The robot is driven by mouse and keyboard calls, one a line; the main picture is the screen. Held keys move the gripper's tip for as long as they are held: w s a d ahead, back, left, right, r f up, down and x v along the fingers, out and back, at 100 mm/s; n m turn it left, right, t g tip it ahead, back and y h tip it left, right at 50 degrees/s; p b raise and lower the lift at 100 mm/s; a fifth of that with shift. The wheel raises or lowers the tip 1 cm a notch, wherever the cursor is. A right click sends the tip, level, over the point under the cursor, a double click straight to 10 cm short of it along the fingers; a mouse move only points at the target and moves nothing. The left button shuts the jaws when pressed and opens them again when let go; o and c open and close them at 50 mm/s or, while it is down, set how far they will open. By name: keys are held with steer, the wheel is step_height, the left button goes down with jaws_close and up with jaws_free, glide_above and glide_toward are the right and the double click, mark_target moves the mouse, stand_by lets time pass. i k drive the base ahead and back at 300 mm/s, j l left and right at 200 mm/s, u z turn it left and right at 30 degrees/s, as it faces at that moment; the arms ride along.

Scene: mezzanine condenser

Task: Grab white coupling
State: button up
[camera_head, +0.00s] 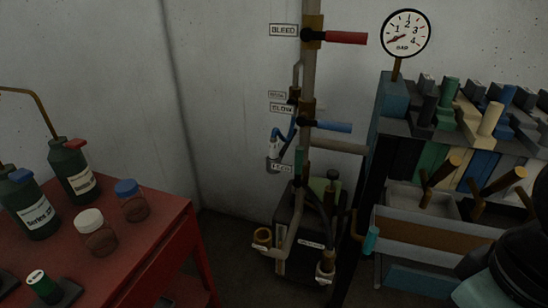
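A pale, whitish coupling (326,270) sits low at the front right of the dark pump unit (290,212), at the lower end of a pipe near the floor. A second, tan ring-shaped coupling (262,238) stands at the unit's left front. A small pale fitting (276,134) with a blue hose hangs higher up, in a grey holder (273,164) beside the vertical pipe. I cannot tell for certain which of these is the white coupling. Dark and teal parts at the lower right edge seem to be my arm. My gripper's fingers do not show.
A red table (150,245) with bottles and jars stands at the left. The vertical pipe (308,80) carries a red lever (346,38) and a blue lever (328,127). A rack (440,215) of coloured blocks and trays fills the right. Some floor is clear between table and pump.

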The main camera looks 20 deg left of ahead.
mark_target(273, 143)
steer(key=u, duration=0.9)
steer(key=i+j+u, duration=0.2)
steer(key=i+u, duration=0.55)
steer(key=i, duration=0.2)
